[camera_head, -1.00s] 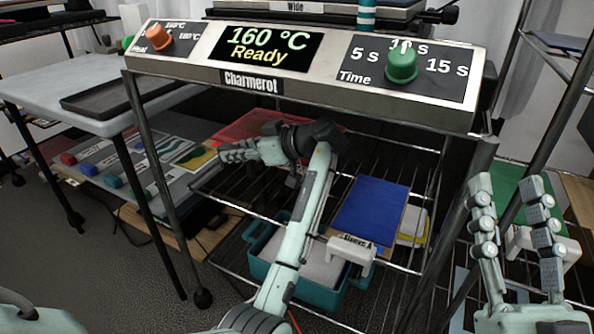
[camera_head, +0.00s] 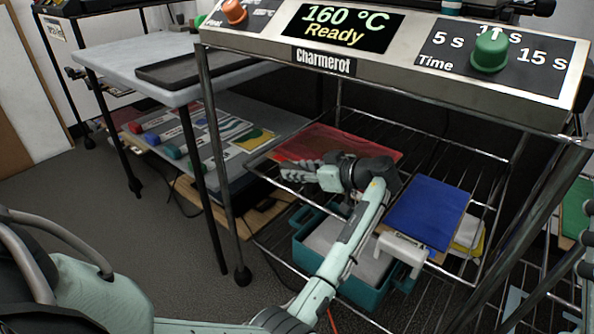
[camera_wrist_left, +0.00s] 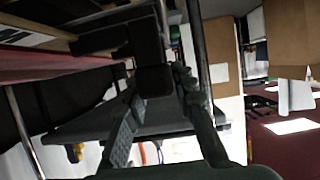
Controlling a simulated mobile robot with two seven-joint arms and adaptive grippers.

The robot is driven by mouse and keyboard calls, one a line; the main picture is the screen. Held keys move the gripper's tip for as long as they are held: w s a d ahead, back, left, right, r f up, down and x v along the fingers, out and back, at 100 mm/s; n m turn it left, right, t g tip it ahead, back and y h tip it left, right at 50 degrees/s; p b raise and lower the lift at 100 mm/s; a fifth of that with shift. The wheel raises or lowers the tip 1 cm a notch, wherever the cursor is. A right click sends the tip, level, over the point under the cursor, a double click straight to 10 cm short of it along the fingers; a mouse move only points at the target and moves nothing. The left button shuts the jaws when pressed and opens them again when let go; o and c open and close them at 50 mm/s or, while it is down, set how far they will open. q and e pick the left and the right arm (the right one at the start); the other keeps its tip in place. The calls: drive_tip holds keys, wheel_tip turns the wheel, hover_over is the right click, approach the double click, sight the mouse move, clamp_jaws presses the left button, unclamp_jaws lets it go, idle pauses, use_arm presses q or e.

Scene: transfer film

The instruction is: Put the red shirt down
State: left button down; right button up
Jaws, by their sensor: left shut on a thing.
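The red shirt (camera_head: 345,143) lies flat on the wire shelf under the Charmerot press in the head view. My left gripper (camera_head: 293,170) reaches in at its near left edge and is shut on it; the fingers partly cover that edge. The exact grip spot is hard to see. In the left wrist view the fingers (camera_wrist_left: 165,105) point away from the camera, and a reddish flat surface (camera_wrist_left: 50,68) shows at the left. Of my right gripper, only a part (camera_head: 588,240) shows at the right edge of the head view.
A blue shirt (camera_head: 428,212) lies on the shelf right of my left arm. A teal bin (camera_head: 362,290) with a pale filling stands below. The press's metal posts (camera_head: 215,150) flank the shelf. A grey table (camera_head: 120,58) with a dark tray (camera_head: 190,70) stands left.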

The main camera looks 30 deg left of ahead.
drive_tip(key=shift+s, duration=0.15)
use_arm(q)
drive_tip(key=c, duration=1.3)
unclamp_jaws()
drive_tip(key=shift+o, duration=0.2)
use_arm(e)
drive_tip(key=shift+d+r, duration=0.1)
use_arm(q)
drive_tip(key=shift+d+r, duration=0.15)
drive_tip(key=shift+d, duration=0.05)
drive_tip(key=v, duration=1.1)
drive_tip(key=shift+d+p, duration=0.25)
drive_tip(key=shift+p, duration=0.15)
use_arm(e)
drive_tip(key=shift+w+a+f+g, duration=0.45)
drive_tip(key=shift+w+f+g, duration=0.2)
drive_tip(key=shift+w+g, duration=0.1)
use_arm(q)
drive_tip(key=shift+r, duration=0.1)
